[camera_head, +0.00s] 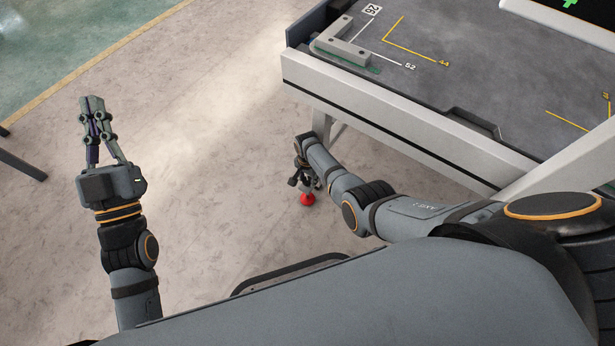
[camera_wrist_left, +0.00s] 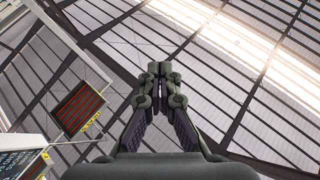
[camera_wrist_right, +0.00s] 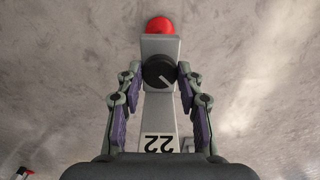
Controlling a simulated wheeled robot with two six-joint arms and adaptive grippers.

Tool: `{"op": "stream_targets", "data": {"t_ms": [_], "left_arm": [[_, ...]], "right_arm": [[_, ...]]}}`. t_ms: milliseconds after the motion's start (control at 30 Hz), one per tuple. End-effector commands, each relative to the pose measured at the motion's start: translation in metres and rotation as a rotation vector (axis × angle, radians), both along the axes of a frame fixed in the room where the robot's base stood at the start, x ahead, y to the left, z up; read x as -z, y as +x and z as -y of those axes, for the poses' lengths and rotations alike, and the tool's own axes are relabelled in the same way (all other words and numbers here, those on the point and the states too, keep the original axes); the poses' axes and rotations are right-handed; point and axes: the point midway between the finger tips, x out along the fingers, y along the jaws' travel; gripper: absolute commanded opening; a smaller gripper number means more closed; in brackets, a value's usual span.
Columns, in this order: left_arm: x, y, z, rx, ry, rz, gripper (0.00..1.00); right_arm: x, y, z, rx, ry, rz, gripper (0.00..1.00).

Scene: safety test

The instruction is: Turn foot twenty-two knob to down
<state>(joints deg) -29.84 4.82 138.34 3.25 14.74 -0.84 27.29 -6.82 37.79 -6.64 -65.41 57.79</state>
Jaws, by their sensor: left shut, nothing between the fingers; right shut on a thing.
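The foot twenty-two unit is a narrow grey housing (camera_wrist_right: 158,115) in the right wrist view, with an upside-down "22" label. Its round black knob (camera_wrist_right: 160,72) has a pale pointer line slanting toward the picture's lower right. A red rounded part (camera_wrist_right: 159,25) sits at the far end; it also shows near the floor in the head view (camera_head: 307,199). My right gripper (camera_wrist_right: 159,78) is shut on the knob, one finger on each side. It reaches down beside the table (camera_head: 304,175). My left gripper (camera_head: 93,102) is shut and empty, raised at the left; its fingertips meet in the left wrist view (camera_wrist_left: 159,70).
A table (camera_head: 420,125) with a dark top and pale frame stands above and right of my right gripper. A grey angled bracket (camera_head: 342,45) lies on its corner. Bare floor (camera_head: 215,120) lies between my arms.

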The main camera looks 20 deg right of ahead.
Motion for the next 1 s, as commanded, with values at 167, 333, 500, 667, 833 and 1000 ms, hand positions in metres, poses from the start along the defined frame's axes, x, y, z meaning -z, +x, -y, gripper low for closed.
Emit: {"op": "stream_targets", "data": {"t_ms": [167, 333, 500, 667, 833, 1000], "left_arm": [[0.027, 0.01, -0.001, -0.002, -0.003, -0.125, 0.0], [0.049, 0.016, -0.001, -0.002, -0.005, -0.216, 0.0], [0.064, 0.018, -0.001, -0.002, -0.006, -0.28, 0.0], [0.075, 0.02, -0.001, -0.002, -0.007, -0.322, 0.0], [0.082, 0.02, -0.001, -0.002, -0.007, -0.352, 0.0], [0.085, 0.021, -0.001, -0.001, -0.008, -0.366, 0.0]], "right_arm": [[-0.001, 0.0, 0.001, 0.165, -0.001, 0.001, 0.05], [-0.001, 0.0, 0.001, 0.326, -0.001, 0.0, 0.05], [-0.001, 0.001, 0.001, 0.476, -0.001, 0.002, 0.05], [0.0, 0.0, 0.001, 0.597, -0.001, 0.002, 0.05], [0.0, 0.0, 0.001, 0.696, -0.001, 0.002, 0.05], [0.0, 0.0, 0.001, 0.76, -0.002, 0.001, 0.05]]}}
